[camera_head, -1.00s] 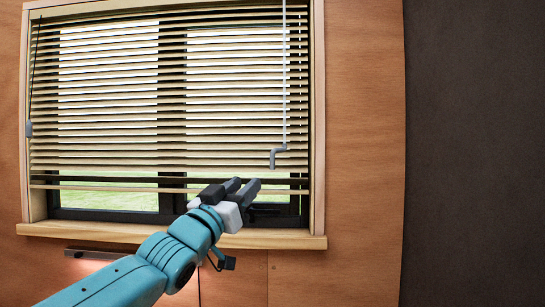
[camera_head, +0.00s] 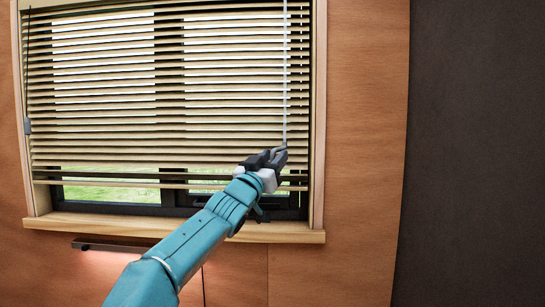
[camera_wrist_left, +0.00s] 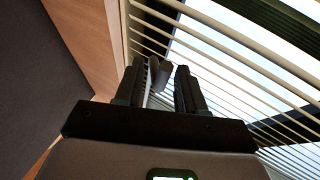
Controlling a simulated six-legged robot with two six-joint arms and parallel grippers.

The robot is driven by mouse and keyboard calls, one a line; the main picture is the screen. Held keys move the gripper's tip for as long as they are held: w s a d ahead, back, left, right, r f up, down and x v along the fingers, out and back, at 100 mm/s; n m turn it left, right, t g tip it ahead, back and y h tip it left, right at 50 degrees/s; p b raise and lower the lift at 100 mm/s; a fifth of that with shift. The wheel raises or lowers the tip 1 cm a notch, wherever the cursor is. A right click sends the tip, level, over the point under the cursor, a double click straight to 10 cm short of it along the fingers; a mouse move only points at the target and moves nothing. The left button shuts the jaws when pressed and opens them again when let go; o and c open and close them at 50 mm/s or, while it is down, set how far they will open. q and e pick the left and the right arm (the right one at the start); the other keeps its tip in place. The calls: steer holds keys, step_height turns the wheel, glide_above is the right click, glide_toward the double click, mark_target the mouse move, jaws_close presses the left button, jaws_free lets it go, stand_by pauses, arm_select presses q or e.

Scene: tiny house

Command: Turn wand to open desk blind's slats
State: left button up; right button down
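The desk blind (camera_head: 110,110) hangs over the window with pale, level slats, and daylight shows between them. Its thin white wand (camera_head: 285,75) hangs near the blind's right side and ends in a grey crank handle (camera_head: 281,147). My left gripper (camera_head: 272,157) is at that handle, in front of the blind's lower right part. In the left wrist view, the two dark fingers of the left gripper (camera_wrist_left: 160,67) stand apart, with the grey handle (camera_wrist_left: 161,77) between them. A gap shows beside the handle, so the fingers look open around it. My right gripper is not in view.
A wooden sill (camera_head: 130,226) runs below the window. The wooden frame (camera_head: 319,110) stands close right of the wand. A cord with a tassel (camera_head: 28,126) hangs at the blind's left edge. A dark wall (camera_head: 475,150) is at the far right.

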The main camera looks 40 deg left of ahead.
arm_select(q)
steer(key=shift+w+a+f, duration=0.1)
steer(key=shift+a, duration=0.05)
steer(key=shift+c, duration=1)
steer(key=c, duration=0.5)
steer(key=shift+d, duration=0.25)
jaws_close()
steer(key=shift+a+r, duration=0.1)
steer(key=shift+r, duration=0.2)
